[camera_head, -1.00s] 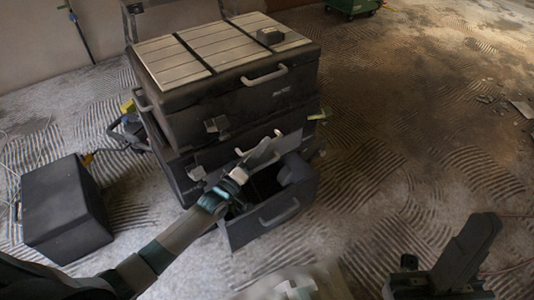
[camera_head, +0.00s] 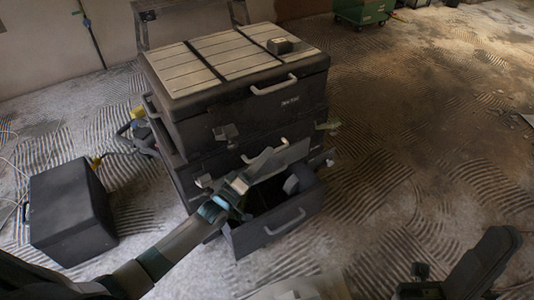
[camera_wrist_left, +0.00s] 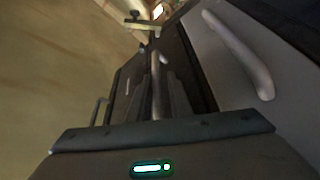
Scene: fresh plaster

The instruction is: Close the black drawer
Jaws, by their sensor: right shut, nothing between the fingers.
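The black drawer (camera_head: 303,204) is pulled out from the lower part of the dark tool chest (camera_head: 250,119), with a light grey handle (camera_head: 286,222) on its front. Its dark interior shows, with a rounded grey item inside at the right. My left gripper (camera_head: 284,158) is above the open drawer, near the chest's front; whether it touches anything is unclear. In the left wrist view a pale handle (camera_wrist_left: 238,52) shows on a grey panel at right. My left finger gap is not clear. My right gripper (camera_head: 480,262) is shut and empty at lower right, away from the drawer.
A small dark box (camera_head: 312,45) lies on the chest's slatted top (camera_head: 220,60). A black case (camera_head: 72,212) stands on the ridged floor at left. A green cart (camera_head: 362,11) is at the back. The floor right of the chest is mostly clear.

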